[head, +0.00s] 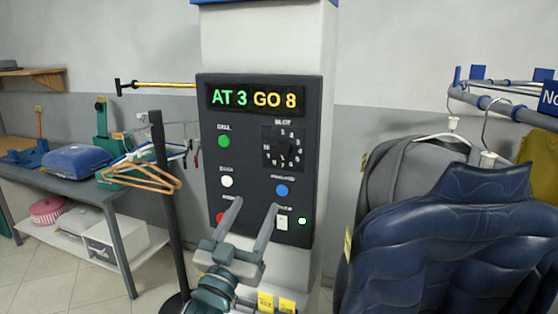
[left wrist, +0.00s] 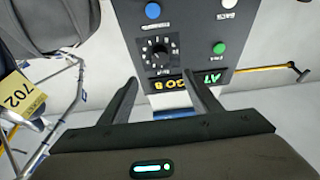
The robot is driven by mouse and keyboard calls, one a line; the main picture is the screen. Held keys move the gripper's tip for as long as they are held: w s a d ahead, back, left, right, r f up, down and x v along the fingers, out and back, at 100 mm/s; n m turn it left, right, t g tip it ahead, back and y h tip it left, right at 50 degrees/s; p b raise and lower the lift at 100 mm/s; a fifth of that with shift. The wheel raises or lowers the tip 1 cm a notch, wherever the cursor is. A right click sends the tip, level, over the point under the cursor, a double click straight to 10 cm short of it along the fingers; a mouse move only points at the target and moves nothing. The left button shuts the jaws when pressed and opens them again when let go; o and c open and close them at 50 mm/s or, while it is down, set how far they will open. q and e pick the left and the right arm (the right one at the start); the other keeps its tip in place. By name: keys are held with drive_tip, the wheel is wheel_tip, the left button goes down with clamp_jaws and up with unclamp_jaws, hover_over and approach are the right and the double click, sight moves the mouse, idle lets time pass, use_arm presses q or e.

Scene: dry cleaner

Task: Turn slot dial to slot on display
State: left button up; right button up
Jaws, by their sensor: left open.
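The display (head: 254,98) on the dark control panel (head: 240,165) reads "AT 3 GO 8". The slot dial (head: 284,149) is a black knob ringed by white numbers, on the right of the panel below the display. It also shows in the left wrist view (left wrist: 158,50), with the panel appearing upside down. Which number the dial points to is too small to tell. My left gripper (head: 256,210) is open and empty in front of the lower panel, below the dial. In the left wrist view its two fingers (left wrist: 162,88) stand apart, and the dial lies beyond them. My right gripper is not in view.
The panel also has a green button (head: 224,141), a white button (head: 227,181), a blue button (head: 282,190) and a red button partly behind a finger. Jackets (head: 440,230) hang close on the right. A dark post (head: 168,200) with hangers (head: 140,173) stands on the left.

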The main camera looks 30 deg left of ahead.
use_arm(q)
drive_tip(key=p, duration=0.2)
approach(280, 155)
drive_tip(key=p+x, duration=0.3)
drive_tip(key=x, duration=0.3)
drive_tip(key=shift+w+r, duration=0.15)
drive_tip(key=shift+r, duration=0.1)
drive_tip(key=shift+p+x, duration=0.3)
drive_tip(key=shift+x, duration=0.6)
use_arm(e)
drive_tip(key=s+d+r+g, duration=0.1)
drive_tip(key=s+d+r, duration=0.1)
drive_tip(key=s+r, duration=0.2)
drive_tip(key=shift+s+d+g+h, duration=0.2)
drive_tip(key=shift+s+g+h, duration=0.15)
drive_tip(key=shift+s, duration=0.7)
use_arm(q)
drive_tip(key=shift+f, duration=0.1)
drive_tip(key=c, duration=1)
